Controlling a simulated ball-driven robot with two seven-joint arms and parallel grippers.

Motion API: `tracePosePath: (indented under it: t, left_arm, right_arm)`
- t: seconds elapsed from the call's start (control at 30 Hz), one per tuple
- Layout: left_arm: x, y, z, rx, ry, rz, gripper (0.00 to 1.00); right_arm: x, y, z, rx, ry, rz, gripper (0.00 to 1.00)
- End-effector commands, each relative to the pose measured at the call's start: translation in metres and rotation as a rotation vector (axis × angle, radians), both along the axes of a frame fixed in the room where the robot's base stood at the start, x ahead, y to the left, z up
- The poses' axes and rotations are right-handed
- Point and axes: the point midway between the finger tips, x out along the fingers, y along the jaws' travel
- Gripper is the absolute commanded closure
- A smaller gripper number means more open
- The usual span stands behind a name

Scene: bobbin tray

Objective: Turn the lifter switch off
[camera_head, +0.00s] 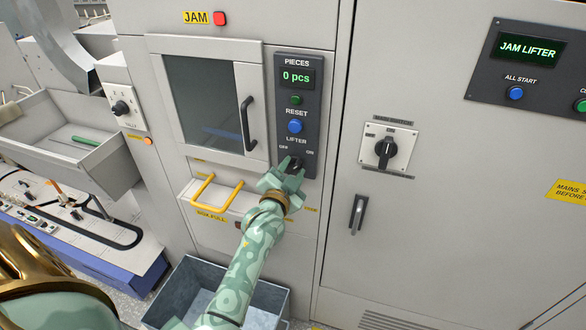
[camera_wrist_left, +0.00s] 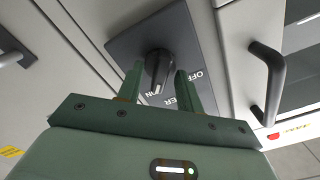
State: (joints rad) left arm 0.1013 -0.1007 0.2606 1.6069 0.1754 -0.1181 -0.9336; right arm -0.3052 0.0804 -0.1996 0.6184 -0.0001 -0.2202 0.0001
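The lifter switch (camera_wrist_left: 158,66) is a black rotary knob on a dark grey panel (camera_head: 311,92), below the blue reset button. The labels OFF and ON flank it above. In the left wrist view its white mark points toward the ON label. My left gripper (camera_head: 287,172) is at the switch and mostly covers it in the head view. In the left wrist view its two green fingers (camera_wrist_left: 158,88) stand apart, one on each side of the knob. I cannot tell whether they touch it. My right gripper is not in view.
A black door handle (camera_head: 247,122) stands out left of the panel. A yellow bar handle (camera_head: 216,193) is below left, near my left arm. Another rotary switch (camera_head: 385,149) is on the right cabinet door. A grey bin (camera_head: 195,280) stands below.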

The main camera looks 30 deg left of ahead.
Motion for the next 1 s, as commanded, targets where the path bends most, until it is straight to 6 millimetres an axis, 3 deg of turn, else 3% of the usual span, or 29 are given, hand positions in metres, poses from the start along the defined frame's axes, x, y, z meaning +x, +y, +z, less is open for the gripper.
tracePosePath:
  t: [0.07, 0.17, 0.2, 0.63, 1.0]
  left_arm:
    - [0.0, 0.0, 0.0, 0.0, 0.0, 0.0, 0.69]
    - [0.0, 0.0, 0.0, 0.0, 0.0, 0.0, 0.97]
    - [0.0, 0.0, 0.0, 0.0, 0.0, 0.0, 1.0]
    - [0.0, 0.001, 0.002, -0.059, -0.013, 0.0, 1.0]
    - [0.0, 0.001, 0.004, -0.333, -0.078, -0.002, 1.0]
  right_arm:
    - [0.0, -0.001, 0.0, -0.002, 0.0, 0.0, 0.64]
    - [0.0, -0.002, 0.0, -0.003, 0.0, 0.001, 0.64]
    - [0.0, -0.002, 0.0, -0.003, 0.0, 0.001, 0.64]
    - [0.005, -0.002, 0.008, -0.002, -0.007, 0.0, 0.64]
    - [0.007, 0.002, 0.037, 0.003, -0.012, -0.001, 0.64]
